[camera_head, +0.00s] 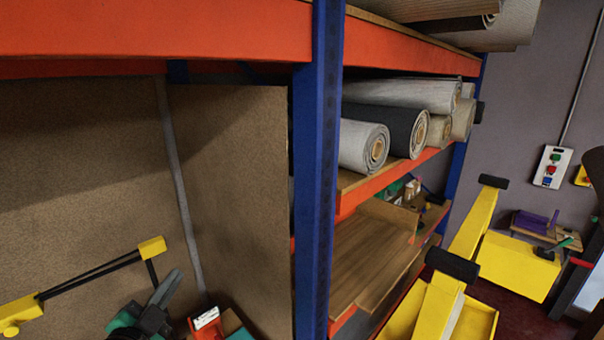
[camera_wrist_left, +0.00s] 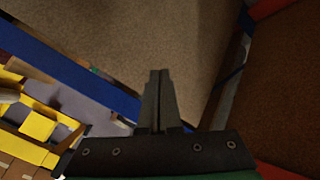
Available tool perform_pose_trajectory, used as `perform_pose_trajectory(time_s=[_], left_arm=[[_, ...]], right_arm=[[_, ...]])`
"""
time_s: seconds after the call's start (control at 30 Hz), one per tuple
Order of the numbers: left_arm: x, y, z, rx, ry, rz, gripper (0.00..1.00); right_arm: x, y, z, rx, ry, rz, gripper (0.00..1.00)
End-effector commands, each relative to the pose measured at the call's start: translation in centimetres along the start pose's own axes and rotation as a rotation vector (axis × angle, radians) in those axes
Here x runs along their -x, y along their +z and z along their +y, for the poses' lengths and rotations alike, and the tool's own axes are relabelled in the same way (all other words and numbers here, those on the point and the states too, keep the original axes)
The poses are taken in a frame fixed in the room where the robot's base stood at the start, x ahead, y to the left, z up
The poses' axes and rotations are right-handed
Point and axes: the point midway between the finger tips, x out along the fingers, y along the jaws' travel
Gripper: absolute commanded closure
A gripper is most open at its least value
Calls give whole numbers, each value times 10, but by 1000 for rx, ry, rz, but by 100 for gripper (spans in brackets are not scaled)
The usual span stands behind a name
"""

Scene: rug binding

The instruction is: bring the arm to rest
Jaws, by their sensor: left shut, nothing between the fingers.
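My left gripper (camera_head: 168,288) is low at the left of the head view, in front of the large brown carpet-like panels. Its grey fingers point up and to the right. In the left wrist view its two dark fingers (camera_wrist_left: 158,75) lie together, shut, with nothing between them. Brown textured surface lies beyond the fingertips there; I cannot tell how far off it is. My right gripper is in neither view.
A blue rack post (camera_head: 320,170) and an orange beam (camera_head: 150,35) stand close by. Rolled rugs (camera_head: 365,146) lie on the shelf to the right. A yellow frame arm (camera_head: 150,248) is left of the gripper, and a red box (camera_head: 207,322) is right of it.

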Motion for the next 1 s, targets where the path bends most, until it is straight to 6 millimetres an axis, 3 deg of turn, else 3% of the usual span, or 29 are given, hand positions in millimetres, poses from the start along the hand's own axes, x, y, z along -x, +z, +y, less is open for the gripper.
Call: perform_pose_trajectory(time_s=[0.03, 0.2, 0.3, 0.4, 0.5, 0.57, 0.7, 1.0], left_arm=[[7, -48, -26, 16, -37, 67, 100], [52, -177, -94, 134, -162, 299, 100], [95, -243, -134, 242, -230, 452, 100], [150, -292, -172, 381, -293, 615, 100], [205, -308, -201, 548, -343, 764, 100], [227, -308, -210, 667, -337, 830, 100], [227, -307, -211, 820, -279, 862, 100], [226, -306, -211, 837, -270, 863, 100]], right_arm=[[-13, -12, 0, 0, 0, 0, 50], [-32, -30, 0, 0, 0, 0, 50], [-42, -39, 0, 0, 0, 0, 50], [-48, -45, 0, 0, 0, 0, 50], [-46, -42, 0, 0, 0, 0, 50], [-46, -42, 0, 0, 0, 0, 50], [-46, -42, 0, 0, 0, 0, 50], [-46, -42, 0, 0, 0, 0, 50]])
